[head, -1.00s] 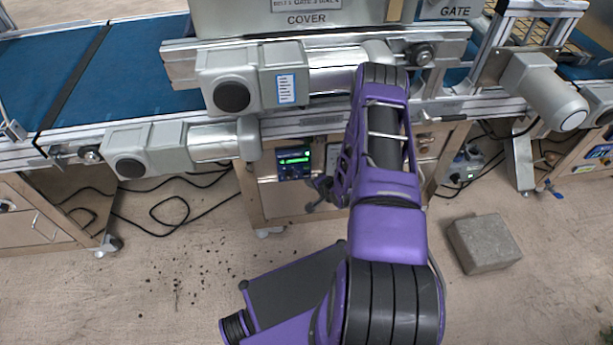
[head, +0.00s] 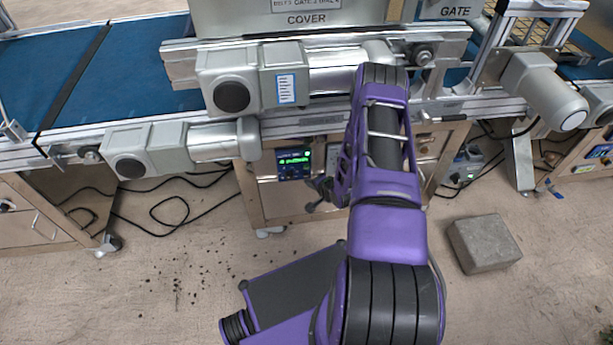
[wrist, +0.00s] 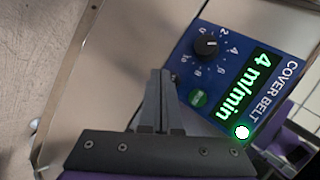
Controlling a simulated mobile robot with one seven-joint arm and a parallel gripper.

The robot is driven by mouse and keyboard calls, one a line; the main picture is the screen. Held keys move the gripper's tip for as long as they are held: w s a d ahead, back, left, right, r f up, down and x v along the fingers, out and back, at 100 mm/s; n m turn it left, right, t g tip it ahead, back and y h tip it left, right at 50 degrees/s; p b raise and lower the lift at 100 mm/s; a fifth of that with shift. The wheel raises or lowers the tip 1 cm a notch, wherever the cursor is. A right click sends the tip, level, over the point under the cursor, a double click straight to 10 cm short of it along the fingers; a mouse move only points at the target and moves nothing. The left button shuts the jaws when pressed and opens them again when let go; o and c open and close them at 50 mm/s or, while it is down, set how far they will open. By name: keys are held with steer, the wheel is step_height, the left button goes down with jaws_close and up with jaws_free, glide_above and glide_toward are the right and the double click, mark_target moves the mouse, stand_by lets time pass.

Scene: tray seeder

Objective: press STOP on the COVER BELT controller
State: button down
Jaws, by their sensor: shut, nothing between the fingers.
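The COVER BELT controller (wrist: 232,72) is a blue panel, seen turned in the wrist view. It has a black knob (wrist: 207,46), a lit green display (wrist: 243,84) reading 4 m/min, a round green button (wrist: 198,98) and a glowing lamp (wrist: 242,132). No STOP button can be made out; part of the panel is hidden behind my gripper. My gripper (wrist: 161,76) is shut and empty, its fingertips near the panel's edge beside the green button. I cannot tell whether they touch. In the head view the controller (head: 293,163) sits under the conveyor, with my gripper (head: 316,193) just right of it.
Grey motors (head: 145,150) and the conveyor frame overhang the controller. A wooden cabinet (head: 252,205) with wheels carries it. Black cables (head: 165,205) lie on the floor at left. A grey block (head: 484,243) lies on the floor at right.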

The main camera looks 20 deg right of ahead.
steer(key=shift+w, duration=0.1)
steer(key=shift+w+d, duration=0.1)
steer(key=shift+w, duration=0.2)
steer(key=shift+w+d, duration=0.1)
steer(key=shift+w, duration=0.3)
stand_by(0.9)
steer(key=shift+s, duration=0.1)
steer(key=shift+s+a, duration=0.2)
steer(key=shift+s, duration=0.5)
steer(key=shift+s, duration=0.1)
steer(key=shift+s+a+p, duration=0.2)
steer(key=shift+s+p, duration=0.05)
steer(key=shift+s, duration=0.5)
steer(key=shift+s+a+p, duration=0.2)
steer(key=shift+s+a, duration=0.05)
steer(key=shift+s, duration=0.55)
steer(key=shift+s+a+p, duration=0.2)
steer(key=shift+s+p, duration=0.05)
steer(key=shift+s, duration=0.5)
